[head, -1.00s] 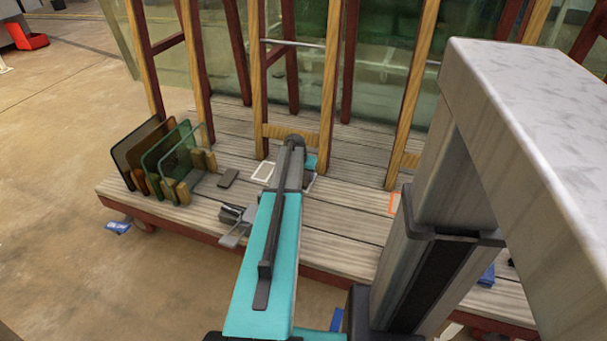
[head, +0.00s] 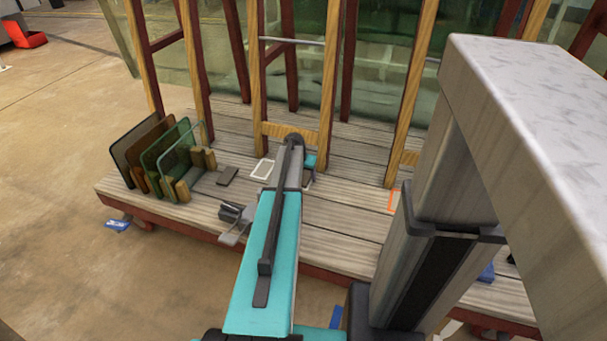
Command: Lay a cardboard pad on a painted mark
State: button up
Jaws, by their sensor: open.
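A flat dark grey-brown pad (head: 227,176) lies on the plank deck, just left of a white painted rectangle (head: 262,169). The two are apart. An orange painted outline (head: 394,200) lies further right, partly hidden by my own column. My arm reaches over the deck, and its forearm is mostly hidden behind the teal upper arm. My gripper (head: 233,225) appears left of the upper arm, in front of the pad and nearer the deck's front edge. It is open, with no pad visible in it. Its fingers are small and partly hidden.
A wooden rack (head: 182,190) holds several upright glass panes (head: 135,152) at the deck's left end. Wooden posts (head: 259,70) rise behind the marks. A small dark item (head: 308,178) shows beside my arm. Bare planks (head: 345,215) lie between my arm and the orange outline.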

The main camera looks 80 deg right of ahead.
jog(key=shift+r, duration=0.15)
jog(key=p+v, duration=0.3)
jog(key=v, duration=1)
jog(key=shift+a+r, duration=0.15)
jog(key=shift+r, duration=0.1)
